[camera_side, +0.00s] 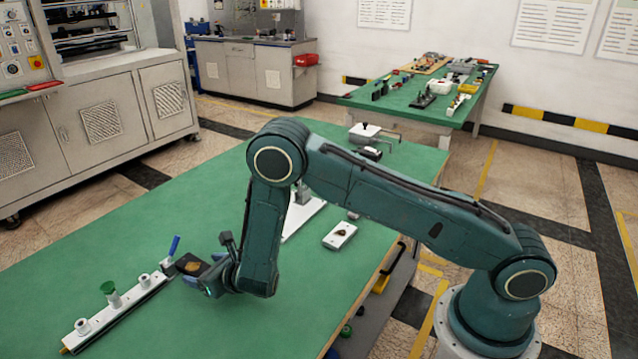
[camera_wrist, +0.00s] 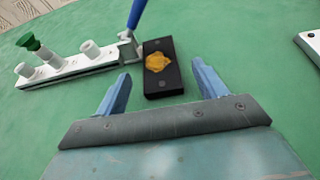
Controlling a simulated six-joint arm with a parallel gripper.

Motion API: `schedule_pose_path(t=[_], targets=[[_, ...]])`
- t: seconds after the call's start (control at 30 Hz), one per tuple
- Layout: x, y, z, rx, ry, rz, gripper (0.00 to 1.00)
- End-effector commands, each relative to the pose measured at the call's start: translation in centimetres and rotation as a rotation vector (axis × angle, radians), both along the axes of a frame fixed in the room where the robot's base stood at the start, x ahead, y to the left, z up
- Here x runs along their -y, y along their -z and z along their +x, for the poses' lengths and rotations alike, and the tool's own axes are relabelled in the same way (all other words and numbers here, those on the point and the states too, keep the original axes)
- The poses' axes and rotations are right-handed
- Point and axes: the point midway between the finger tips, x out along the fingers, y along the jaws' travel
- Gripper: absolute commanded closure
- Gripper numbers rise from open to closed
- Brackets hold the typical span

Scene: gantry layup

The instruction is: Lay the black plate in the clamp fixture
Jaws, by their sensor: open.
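The black plate (camera_wrist: 152,87) has an orange-yellow patch and two round marks; it lies beside the blue-lever end of a white rail fixture (camera_wrist: 72,70). In the side view the plate (camera_side: 183,262) shows at my gripper (camera_side: 196,275). The rail (camera_side: 98,325) carries white posts, a green knob and a blue lever (camera_wrist: 136,14). My gripper is open; in the wrist view its blue fingers stand left and right of the plate's near end, with visible gaps. I cannot tell how high they are above the table, or whether this rail is the clamp fixture.
Another white base (camera_side: 301,219) is partly hidden behind my arm. A small white block (camera_side: 340,235) with a dark patch lies to its right. A white-topped device (camera_side: 366,130) stands at the back of the green table (camera_side: 140,235). The table's left side is clear.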

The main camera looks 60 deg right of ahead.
Motion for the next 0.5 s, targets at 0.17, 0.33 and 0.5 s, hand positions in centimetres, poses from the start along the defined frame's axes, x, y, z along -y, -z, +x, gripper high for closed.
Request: schedule_pose_path(t=[0.17, 0.33, 0.5], targets=[[0.1, 0.7, 1.6, 0.001, 0.002, 0.001, 0.29], [0.1, 1.0, 2.3, 0.001, 0.001, 0.001, 0.29], [0.0, 1.0, 2.4, 0.000, 0.001, 0.000, 0.29]])
